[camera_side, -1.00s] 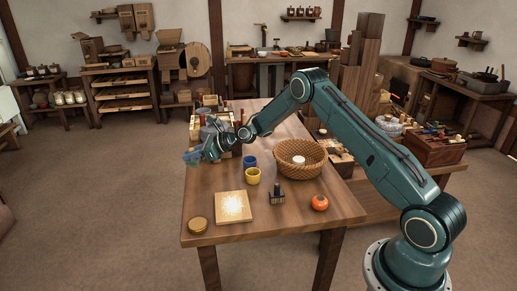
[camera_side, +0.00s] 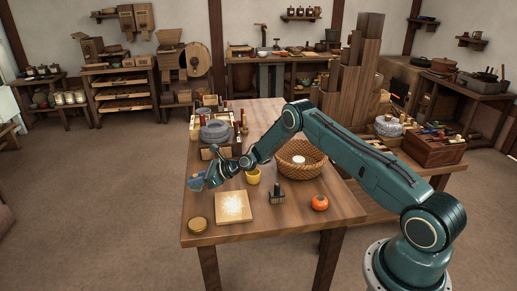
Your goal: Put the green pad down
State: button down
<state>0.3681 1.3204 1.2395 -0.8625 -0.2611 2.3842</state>
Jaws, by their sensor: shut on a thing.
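My gripper (camera_side: 200,181) is low over the left edge of the wooden table (camera_side: 275,222), with its fingers pointing left and down. It is shut on a small blue-green piece, which looks like the green pad (camera_side: 195,185). The fingers cover part of the pad. I cannot tell whether the pad touches the tabletop or hangs just above it.
A pale square board (camera_side: 233,207) and a round brown lid (camera_side: 197,225) lie in front of the gripper. A yellow cup (camera_side: 253,178), wicker basket (camera_side: 291,173), dark stamp-like tool (camera_side: 276,195) and orange fruit (camera_side: 320,202) stand to the right. A grey quern (camera_side: 215,132) is behind.

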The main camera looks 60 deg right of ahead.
aim_at(203, 185)
jog(key=shift+f, duration=1.6)
jog(key=shift+f, duration=0.1)
jog(key=c, duration=1.3)
grip_release()
jog(key=shift+s, duration=0.1)
jog(key=shift+v, duration=6)
